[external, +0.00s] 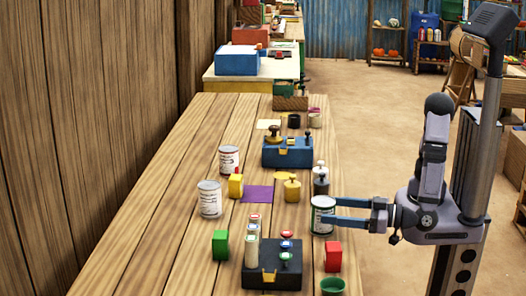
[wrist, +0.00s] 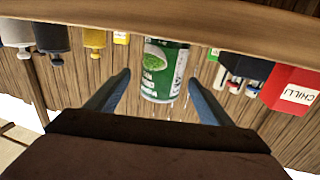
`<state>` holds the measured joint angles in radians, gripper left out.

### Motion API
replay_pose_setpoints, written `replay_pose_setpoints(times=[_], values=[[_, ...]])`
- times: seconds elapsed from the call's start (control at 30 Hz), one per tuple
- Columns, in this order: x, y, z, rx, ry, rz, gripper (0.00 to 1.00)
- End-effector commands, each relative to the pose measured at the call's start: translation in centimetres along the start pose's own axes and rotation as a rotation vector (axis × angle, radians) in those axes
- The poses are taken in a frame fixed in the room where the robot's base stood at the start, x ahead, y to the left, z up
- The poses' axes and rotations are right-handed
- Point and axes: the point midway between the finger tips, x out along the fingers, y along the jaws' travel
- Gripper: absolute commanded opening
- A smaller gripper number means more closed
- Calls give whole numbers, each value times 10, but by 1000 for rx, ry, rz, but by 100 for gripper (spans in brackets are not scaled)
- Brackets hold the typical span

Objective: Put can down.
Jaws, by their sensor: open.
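The can (external: 322,216), white and green in the external view, stands upright at the right edge of the wooden table (external: 160,225). In the wrist view the can (wrist: 164,70) has a green label with a picture of green peas or similar. My gripper (external: 338,209) is open, with its blue fingers reaching in from the right at the can. In the wrist view the fingertips (wrist: 158,82) lie on either side of the can, with a gap on each side. The far side of the can is hidden.
Two white cans (external: 210,199) stand to the left. A black block with several capped pegs (external: 272,262), a green box (external: 220,245), a red chilli box (external: 333,257) and a green cup (external: 333,286) are nearer. Yellow and grey weights (external: 292,190) stand behind the can. The left tabletop is clear.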

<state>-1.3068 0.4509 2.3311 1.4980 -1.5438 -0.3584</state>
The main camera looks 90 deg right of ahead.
Motion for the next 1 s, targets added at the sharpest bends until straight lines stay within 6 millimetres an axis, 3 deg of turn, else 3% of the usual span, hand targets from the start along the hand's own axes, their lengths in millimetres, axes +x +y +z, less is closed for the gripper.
replay_pose_setpoints(times=[0.4, 0.77, 1.0], values=[[23, 2, -26, -13, 35, -198, 74], [25, 0, -18, 0, -2, -316, 74], [40, -4, -16, 4, -2, -311, 74]])
